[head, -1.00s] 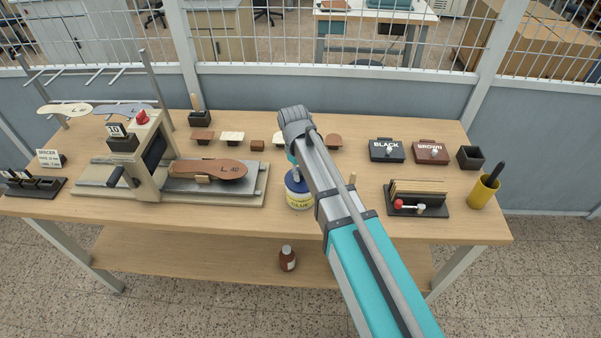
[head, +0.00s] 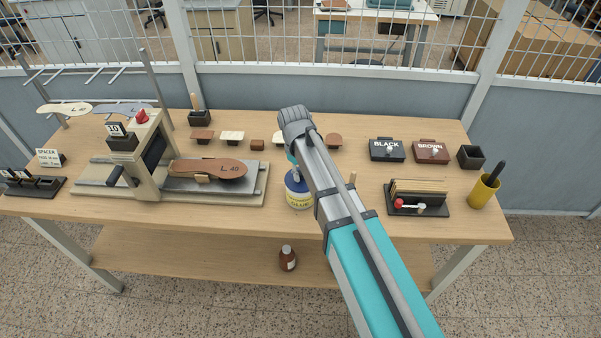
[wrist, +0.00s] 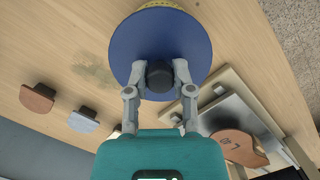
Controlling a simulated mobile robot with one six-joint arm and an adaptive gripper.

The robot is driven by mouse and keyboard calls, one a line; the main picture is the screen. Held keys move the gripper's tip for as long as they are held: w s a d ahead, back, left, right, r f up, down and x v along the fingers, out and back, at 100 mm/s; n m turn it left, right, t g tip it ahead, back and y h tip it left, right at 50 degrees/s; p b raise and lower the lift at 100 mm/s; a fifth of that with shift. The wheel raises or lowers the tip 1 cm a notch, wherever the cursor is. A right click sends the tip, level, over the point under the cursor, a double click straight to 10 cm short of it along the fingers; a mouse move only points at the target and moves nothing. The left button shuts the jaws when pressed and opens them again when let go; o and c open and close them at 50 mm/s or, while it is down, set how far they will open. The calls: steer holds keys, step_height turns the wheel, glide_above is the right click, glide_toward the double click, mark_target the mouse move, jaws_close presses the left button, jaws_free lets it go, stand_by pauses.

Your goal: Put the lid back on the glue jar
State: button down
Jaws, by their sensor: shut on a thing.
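The glue jar (head: 298,198), with a yellow label and blue top, stands on the table near the front middle, partly hidden by my arm. In the wrist view the round blue lid (wrist: 132,52) has a dark knob (wrist: 160,76) at its centre. My gripper (wrist: 160,84) is shut on this knob. The lid covers nearly all of the jar, with a sliver of yellow label (wrist: 160,4) showing past its edge. I cannot tell whether the lid is fully seated. In the head view my arm hides the fingers.
The stamping press (head: 150,150) with a brown insole (head: 208,169) stands left of the jar. BLACK (head: 387,150) and BROWN (head: 431,152) boxes, a rack (head: 418,200) and a yellow cup (head: 482,190) are on the right. Small brown and white pieces lie behind the jar.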

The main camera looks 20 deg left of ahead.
stand_by(0.3)
steer(key=shift+c, duration=2)
jaws_free()
steer(key=o, duration=0.4)
steer(key=shift+r, duration=0.15)
steer(key=shift+r+p, duration=3.35)
steer(key=shift+p, duration=0.2)
steer(key=shift+c, duration=0.3)
